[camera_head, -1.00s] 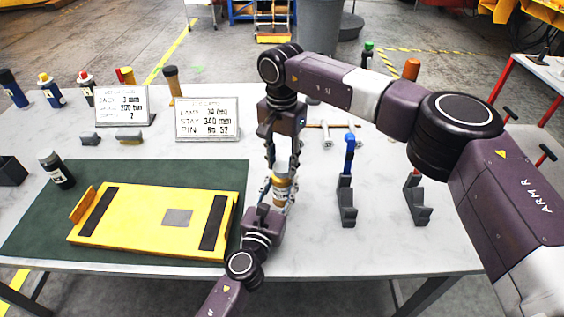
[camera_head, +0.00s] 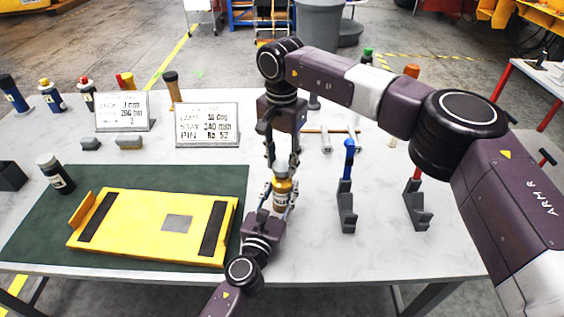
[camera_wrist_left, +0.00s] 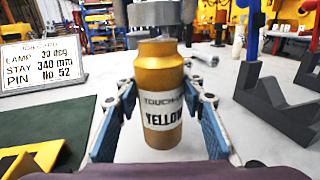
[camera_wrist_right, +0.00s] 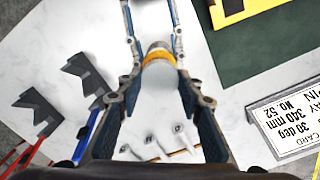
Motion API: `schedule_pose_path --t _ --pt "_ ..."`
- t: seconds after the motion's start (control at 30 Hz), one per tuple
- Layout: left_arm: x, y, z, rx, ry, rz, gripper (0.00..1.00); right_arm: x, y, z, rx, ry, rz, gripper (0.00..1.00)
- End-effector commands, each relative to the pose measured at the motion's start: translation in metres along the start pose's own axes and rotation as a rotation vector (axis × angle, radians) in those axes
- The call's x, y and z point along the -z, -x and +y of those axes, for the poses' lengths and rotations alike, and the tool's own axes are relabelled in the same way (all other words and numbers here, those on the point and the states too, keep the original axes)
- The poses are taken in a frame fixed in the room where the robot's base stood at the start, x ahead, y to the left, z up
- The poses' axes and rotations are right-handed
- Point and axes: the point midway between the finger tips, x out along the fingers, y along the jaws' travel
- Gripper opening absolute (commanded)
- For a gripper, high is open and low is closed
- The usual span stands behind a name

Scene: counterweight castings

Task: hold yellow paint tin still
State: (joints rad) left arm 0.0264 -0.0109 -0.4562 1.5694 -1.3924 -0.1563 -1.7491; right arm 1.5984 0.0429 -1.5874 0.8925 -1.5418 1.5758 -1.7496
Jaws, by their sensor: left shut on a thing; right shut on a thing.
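The yellow paint tin (camera_head: 282,187) is a gold bottle-shaped tin, upright, with a white label reading YELLOW in the left wrist view (camera_wrist_left: 163,112). My left gripper (camera_wrist_left: 160,95) is shut around its body from the near side. My right gripper (camera_head: 283,162) points down from above and is shut on a pale grey cap-like piece (camera_wrist_right: 158,92) at the tin's top. In the left wrist view a narrow neck shows between this piece (camera_wrist_left: 160,14) and the gold shoulder. I cannot tell whether the tin's base touches the table.
A yellow plate (camera_head: 150,222) lies on a green mat (camera_head: 215,180) to the left. Grey stands (camera_head: 346,210) with a blue-handled tool (camera_head: 348,158) are on the right. Two text cards (camera_head: 207,124) stand behind. Bare table lies right of the tin.

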Motion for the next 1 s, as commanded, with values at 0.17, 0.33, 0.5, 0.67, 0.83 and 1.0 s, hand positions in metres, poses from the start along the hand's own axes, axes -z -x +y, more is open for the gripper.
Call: schedule_pose_path --t 0.17,0.33,0.5,0.67,0.83,1.0 --pt "-0.001 0.000 0.001 -0.001 0.000 -0.001 0.00 -0.001 0.001 0.000 0.000 0.001 -0.001 0.05" --pt "-0.001 0.000 0.001 -0.001 -0.001 -0.001 0.00 0.000 0.014 -0.001 0.002 0.000 0.000 0.05" --pt "-0.001 0.000 0.001 -0.001 -0.001 -0.001 0.00 0.000 0.035 -0.001 0.001 0.000 0.000 0.05" --pt "-0.001 0.000 0.001 -0.001 -0.001 -0.002 0.00 -0.001 0.040 0.000 -0.001 0.001 -0.002 0.05" --pt "-0.001 0.000 0.001 -0.001 -0.001 -0.002 0.44 -0.001 0.040 0.000 -0.001 0.001 -0.001 0.05" --pt "-0.001 0.000 0.001 -0.001 0.000 -0.001 0.57 -0.001 0.040 0.000 -0.001 0.001 -0.001 0.05"
